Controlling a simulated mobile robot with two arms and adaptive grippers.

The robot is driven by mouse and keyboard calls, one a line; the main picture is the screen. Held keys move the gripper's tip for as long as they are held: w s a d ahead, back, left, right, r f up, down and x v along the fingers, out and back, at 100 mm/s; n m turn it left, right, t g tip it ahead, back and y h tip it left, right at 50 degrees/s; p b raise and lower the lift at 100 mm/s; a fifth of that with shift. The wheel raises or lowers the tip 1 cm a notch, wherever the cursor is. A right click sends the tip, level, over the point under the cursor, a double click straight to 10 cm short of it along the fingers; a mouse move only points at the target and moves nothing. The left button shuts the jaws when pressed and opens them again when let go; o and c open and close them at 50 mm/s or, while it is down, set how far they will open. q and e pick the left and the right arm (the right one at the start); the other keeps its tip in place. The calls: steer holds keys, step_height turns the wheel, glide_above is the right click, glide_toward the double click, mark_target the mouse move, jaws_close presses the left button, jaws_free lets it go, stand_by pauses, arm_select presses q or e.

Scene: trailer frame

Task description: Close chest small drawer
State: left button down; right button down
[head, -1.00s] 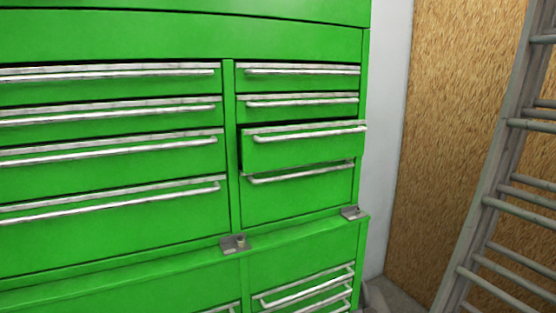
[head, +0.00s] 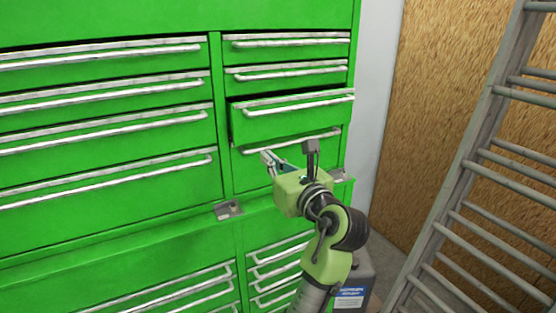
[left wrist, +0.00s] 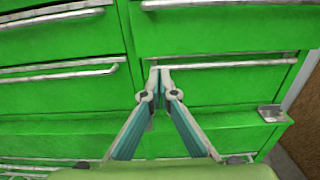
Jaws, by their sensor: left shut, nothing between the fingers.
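The green chest (head: 110,225) fills the left and middle of the head view. One small drawer (head: 300,121) in its right column sticks out past the others, with a dark gap at its left side and a silver handle along its top. My left gripper (head: 270,158) is below this drawer, in front of the drawer under it, and is shut and empty. In the left wrist view the fingertips (left wrist: 160,70) meet near the left end of the lower drawer's handle (left wrist: 230,65). The jutting drawer's front (left wrist: 225,32) is above them. My right gripper is not in view.
The other drawers in both columns look closed. Small metal latches (head: 228,209) sit on the ledge below the upper drawers. A grey ladder (head: 470,160) leans at the right. A dark container with a label (head: 350,296) stands behind my arm.

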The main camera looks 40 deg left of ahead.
mark_target(252, 142)
arm_select(q)
steer(key=p+x, duration=0.2)
steer(key=x, duration=0.4)
steer(key=shift+a+r, duration=0.1)
steer(key=shift+r, duration=0.05)
steer(key=shift+w+a, duration=0.3)
steer(key=shift+a, duration=0.25)
steer(key=shift+p, duration=0.35)
steer(key=shift+w+a+r+p, duration=0.1)
steer(key=shift+w+a+p, duration=0.15)
steer(key=shift+a+p, duration=0.35)
steer(key=shift+w+a+p, duration=0.1)
steer(key=shift+a+p, duration=0.15)
steer(key=shift+p, duration=0.15)
steer(key=shift+w+a, duration=0.1)
steer(key=shift+a, duration=0.15)
steer(key=shift+a+f, duration=0.1)
steer(key=shift+f, duration=0.2)
